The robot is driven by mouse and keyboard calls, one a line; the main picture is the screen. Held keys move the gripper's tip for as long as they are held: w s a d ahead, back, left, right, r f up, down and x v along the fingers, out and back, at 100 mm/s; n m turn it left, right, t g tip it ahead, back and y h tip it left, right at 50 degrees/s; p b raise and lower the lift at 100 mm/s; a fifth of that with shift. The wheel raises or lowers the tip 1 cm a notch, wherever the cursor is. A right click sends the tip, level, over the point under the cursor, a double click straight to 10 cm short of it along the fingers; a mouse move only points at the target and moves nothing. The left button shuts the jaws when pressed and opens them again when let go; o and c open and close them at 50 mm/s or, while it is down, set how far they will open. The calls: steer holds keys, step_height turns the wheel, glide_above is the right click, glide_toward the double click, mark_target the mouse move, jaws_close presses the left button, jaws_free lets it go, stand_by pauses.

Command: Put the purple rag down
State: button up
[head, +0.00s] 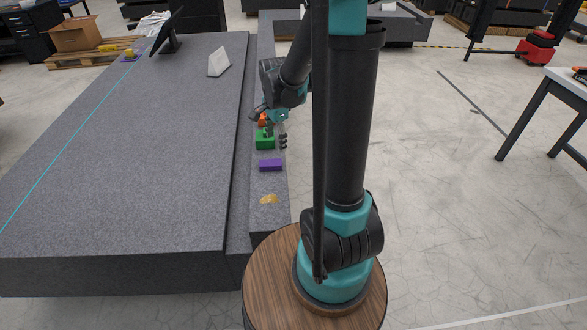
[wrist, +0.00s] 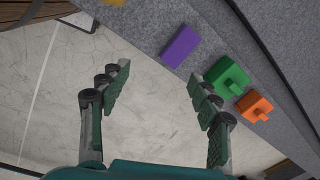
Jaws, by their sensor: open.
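The purple rag (head: 270,165) lies flat, as a neat rectangle, on the narrow lower granite ledge (head: 272,221) beside the large bed. It also shows in the wrist view (wrist: 181,46), at the top, beyond the fingertips. My gripper (head: 277,138) hangs over the ledge near the green block, farther from my base than the rag. In the wrist view my gripper (wrist: 159,76) is open, with nothing between its fingers and bare floor behind them. The rag is apart from both fingers.
A green block with a knob (wrist: 228,78) and an orange one (wrist: 255,106) sit in line past the rag. A gold patch (head: 269,199) lies nearer my base. The large granite bed (head: 130,150) is mostly clear, with a white wedge (head: 219,62) on it.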

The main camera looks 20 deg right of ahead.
steer(key=s+d+f+n+t, duration=0.1)
steer(key=s+d+n+t, duration=0.1)
steer(key=s+n, duration=1.3)
steer(key=shift+s+d+t, duration=0.25)
steer(key=shift+s+t, duration=0.25)
steer(key=shift+s, duration=0.55)
steer(key=shift+o, duration=0.5)
steer(key=shift+f, duration=0.1)
step_height(320, 180, up, 4)
steer(key=f+m+g, duration=0.1)
steer(key=m+g, duration=0.3)
steer(key=m, duration=1.6)
glide_above(270, 162)
steer(key=f, duration=1.1)
steer(key=shift+s+d+f, duration=0.1)
steer(key=shift+d+f, duration=0.1)
steer(key=shift+d, duration=0.05)
steer(key=shift+a+f, duration=0.2)
steer(key=shift+f, duration=2.45)
